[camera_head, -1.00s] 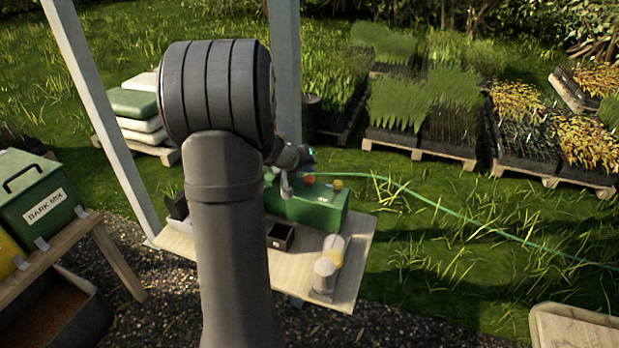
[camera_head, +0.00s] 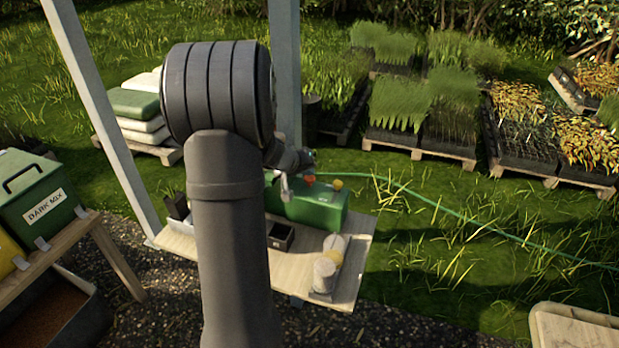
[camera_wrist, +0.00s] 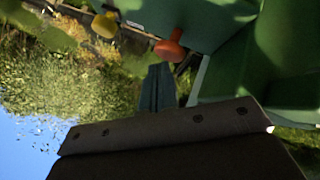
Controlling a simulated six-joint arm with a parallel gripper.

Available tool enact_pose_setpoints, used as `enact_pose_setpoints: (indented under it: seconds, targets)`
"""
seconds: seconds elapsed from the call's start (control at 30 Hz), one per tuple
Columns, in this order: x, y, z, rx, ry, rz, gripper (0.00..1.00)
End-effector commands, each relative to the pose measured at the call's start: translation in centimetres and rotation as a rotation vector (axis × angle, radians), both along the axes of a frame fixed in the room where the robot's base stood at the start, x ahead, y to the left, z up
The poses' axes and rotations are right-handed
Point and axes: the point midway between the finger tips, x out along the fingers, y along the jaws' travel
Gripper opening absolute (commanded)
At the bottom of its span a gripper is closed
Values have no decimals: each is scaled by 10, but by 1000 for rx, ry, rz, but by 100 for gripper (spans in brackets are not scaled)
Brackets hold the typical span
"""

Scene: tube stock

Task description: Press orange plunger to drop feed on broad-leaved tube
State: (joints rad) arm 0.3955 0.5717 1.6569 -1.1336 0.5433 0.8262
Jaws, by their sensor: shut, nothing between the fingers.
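The orange plunger (camera_head: 309,180) stands on the green box (camera_head: 320,208) on the bench. In the wrist view the orange plunger (camera_wrist: 170,46) shows its round cap and stem beside green surfaces. My gripper (camera_head: 312,155) is a small dark shape just behind and above the plunger in the head view. In the wrist view my gripper (camera_wrist: 158,72) is shut and empty, its fingertips just below the plunger's cap in the picture. I cannot tell whether they touch. I cannot make out the broad-leaved tube; my arm hides part of the bench.
A yellow knob (camera_head: 337,185) stands right of the plunger, and a pale lever (camera_head: 285,187) left of it. A small dark tray (camera_head: 281,236) and pale cylinders (camera_head: 329,265) sit on the bench (camera_head: 350,280). A green hose (camera_head: 440,210) runs over the grass.

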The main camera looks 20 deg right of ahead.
Motion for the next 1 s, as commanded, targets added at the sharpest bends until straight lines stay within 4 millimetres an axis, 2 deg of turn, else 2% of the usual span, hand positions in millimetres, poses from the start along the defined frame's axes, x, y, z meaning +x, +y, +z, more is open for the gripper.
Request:
enact_pose_setpoints:
  seconds: [1.0]
  targets:
    - [0,0,-12,0,1,0,0]
